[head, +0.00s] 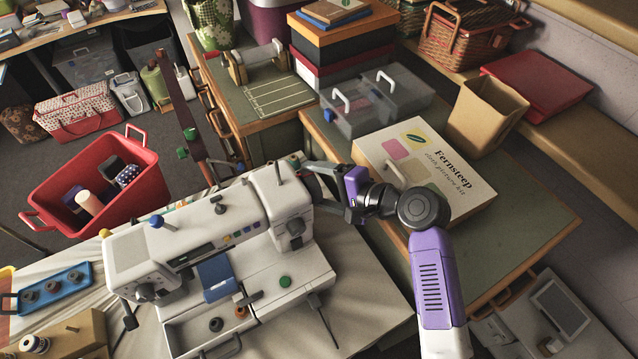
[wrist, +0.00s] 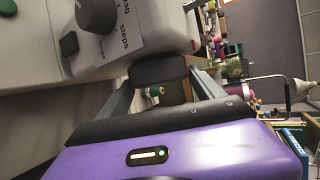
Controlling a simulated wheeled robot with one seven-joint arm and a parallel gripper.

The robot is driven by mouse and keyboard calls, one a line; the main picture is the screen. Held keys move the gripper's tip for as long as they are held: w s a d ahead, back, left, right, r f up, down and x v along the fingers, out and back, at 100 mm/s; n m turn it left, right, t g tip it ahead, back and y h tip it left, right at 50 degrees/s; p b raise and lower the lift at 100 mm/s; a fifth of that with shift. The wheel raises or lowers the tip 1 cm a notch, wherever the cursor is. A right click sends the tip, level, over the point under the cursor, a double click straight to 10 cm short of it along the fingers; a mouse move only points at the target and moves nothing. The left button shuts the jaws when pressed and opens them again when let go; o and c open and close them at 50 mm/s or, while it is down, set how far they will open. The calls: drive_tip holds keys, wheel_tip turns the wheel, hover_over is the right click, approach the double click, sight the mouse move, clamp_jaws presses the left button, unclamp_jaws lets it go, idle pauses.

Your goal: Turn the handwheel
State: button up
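The white sewing machine (head: 216,232) stands on the cloth-covered table. Its right end is close to my gripper (head: 312,184). In the wrist view a dark, rounded part, which looks like the handwheel (wrist: 159,70), projects from the machine's end. My gripper (wrist: 162,78) has its two grey fingers spread wide, one on each side of this part. I cannot tell whether either finger touches it. A small green-and-metal piece (wrist: 154,91) shows just below it, between the fingers. In the head view my gripper mostly hides the handwheel.
A cardboard kit box (head: 425,170) lies on the green worktop right behind my wrist, with a clear case (head: 372,100) beyond it. A red bin (head: 120,190) stands left of the machine. A dial (wrist: 97,17) is on the machine near my fingers.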

drive_tip(key=o, duration=0.4)
drive_tip(key=shift+c, duration=0.2)
drive_tip(key=b+v, duration=0.1)
drive_tip(key=v, duration=0.6)
drive_tip(key=shift+s+d+r, duration=0.15)
drive_tip(key=shift+s+d, duration=0.05)
drive_tip(key=shift+d, duration=0.1)
